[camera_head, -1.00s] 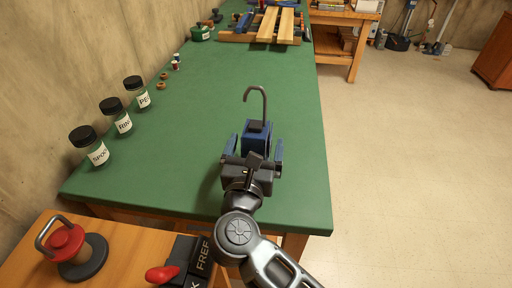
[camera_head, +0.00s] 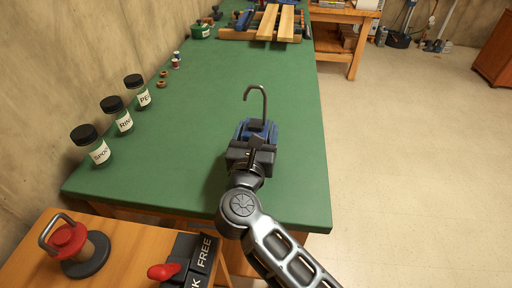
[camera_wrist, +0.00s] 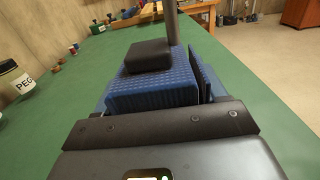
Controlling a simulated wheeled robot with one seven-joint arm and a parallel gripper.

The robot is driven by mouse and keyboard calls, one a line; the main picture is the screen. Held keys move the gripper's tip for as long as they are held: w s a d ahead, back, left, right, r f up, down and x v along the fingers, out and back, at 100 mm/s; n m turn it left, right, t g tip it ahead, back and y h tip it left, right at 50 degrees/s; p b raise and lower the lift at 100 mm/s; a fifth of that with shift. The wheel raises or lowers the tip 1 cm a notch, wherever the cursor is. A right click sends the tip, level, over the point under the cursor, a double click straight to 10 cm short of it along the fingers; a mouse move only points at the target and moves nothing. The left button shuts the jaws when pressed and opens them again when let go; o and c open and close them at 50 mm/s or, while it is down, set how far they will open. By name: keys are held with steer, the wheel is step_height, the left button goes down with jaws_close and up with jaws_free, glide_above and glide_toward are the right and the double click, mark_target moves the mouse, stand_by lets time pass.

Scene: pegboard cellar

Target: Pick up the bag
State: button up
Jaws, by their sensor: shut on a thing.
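The bag seems to be the blue, boxy, textured thing (camera_head: 257,126) with a black block on top, on the green bench near its right side. In the wrist view the bag (camera_wrist: 155,88) fills the middle, just beyond the dark palm. My gripper (camera_head: 256,131) is shut on the bag, with a blue finger on each side of it. In the wrist view one finger (camera_wrist: 207,75) shows at the right of the bag; the other is barely seen at the left. The bag's lower part is hidden by my gripper. I cannot tell whether it touches the bench.
A grey hooked rod (camera_head: 264,103) rises just behind the bag. Jars with black lids (camera_head: 123,119) stand along the wall on the left of the green bench (camera_head: 210,110). Clamped wooden strips (camera_head: 268,24) lie at the far end. The bench between is mostly clear.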

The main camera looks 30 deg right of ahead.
mark_target(257, 120)
steer(key=c, duration=0.4)
steer(key=shift+r, duration=0.1)
steer(key=shift+r, duration=0.55)
step_height(257, 120, up, 3)
steer(key=shift+f, duration=0.1)
steer(key=s+d+r+p, duration=0.1)
steer(key=s+d+r, duration=0.6)
steer(key=d, duration=0.2)
steer(key=shift+s+p, duration=0.15)
steer(key=shift+p, duration=0.15)
